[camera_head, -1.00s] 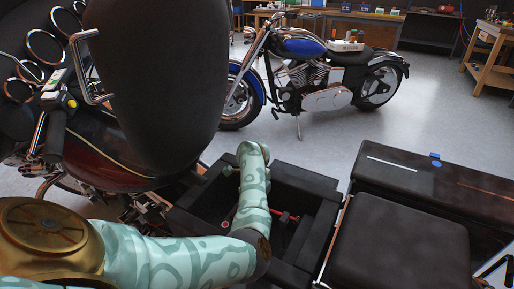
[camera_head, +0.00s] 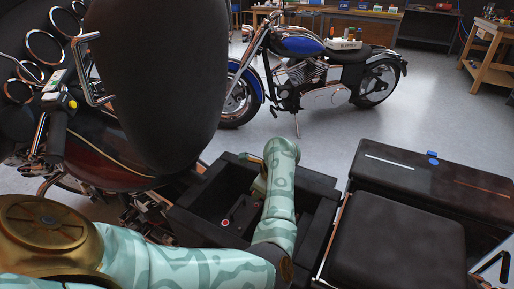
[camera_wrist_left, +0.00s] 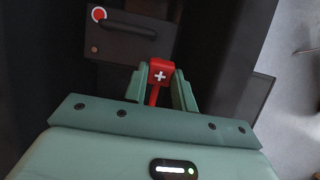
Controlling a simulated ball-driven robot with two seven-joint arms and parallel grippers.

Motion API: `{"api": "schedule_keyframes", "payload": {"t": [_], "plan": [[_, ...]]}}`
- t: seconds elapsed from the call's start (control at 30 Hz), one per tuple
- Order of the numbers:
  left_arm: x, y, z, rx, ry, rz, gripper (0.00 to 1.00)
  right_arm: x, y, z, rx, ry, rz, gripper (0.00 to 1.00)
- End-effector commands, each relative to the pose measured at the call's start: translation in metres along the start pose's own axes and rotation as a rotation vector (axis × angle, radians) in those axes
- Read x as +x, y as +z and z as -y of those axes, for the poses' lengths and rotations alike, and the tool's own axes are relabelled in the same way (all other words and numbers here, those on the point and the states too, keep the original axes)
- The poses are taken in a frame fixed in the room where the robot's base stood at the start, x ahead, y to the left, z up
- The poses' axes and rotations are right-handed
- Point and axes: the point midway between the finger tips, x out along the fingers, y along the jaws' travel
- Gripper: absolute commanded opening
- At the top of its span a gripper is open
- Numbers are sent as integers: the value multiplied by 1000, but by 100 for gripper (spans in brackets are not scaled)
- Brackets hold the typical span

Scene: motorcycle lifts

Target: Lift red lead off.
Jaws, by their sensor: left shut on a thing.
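The red lead's end (camera_wrist_left: 160,70), a red block with a white plus sign, is between the fingers of my left gripper (camera_wrist_left: 160,84) in the left wrist view. The fingers are shut on it, and a red strip runs down from it. The dark battery (camera_wrist_left: 132,37) is beyond it, with a red-ringed round terminal (camera_wrist_left: 98,14) at its corner. The lead's end shows apart from that terminal. In the head view, my left gripper (camera_head: 257,186) reaches down into the black open box, and the red terminal (camera_head: 225,223) shows left of it. My forearm hides the lead there. My right gripper is not in view.
The black box's walls (camera_head: 318,183) stand close around my left gripper. A black seat (camera_head: 395,243) and a long black case (camera_head: 432,188) are at right. A dark motorcycle with a large backrest (camera_head: 155,80) is at left. A blue motorcycle (camera_head: 310,75) stands behind on open floor.

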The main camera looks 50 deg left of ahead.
Motion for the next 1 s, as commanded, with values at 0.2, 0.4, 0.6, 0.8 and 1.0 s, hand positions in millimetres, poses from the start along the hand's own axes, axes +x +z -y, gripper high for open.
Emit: {"api": "schedule_keyframes", "payload": {"t": [0.2, 0.4, 0.6, 0.8, 1.0], "plan": [[-18, -5, 0, 2, -1, 131, 0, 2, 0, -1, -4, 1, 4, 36], [-29, -8, 0, 1, -1, 206, 0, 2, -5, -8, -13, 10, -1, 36], [-33, -9, 0, 1, 0, 236, 0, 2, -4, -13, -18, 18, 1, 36], [-33, -9, 0, 0, 0, 239, 0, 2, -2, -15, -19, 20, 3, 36], [-33, -9, 0, 0, 0, 238, 38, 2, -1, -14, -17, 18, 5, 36]]}}
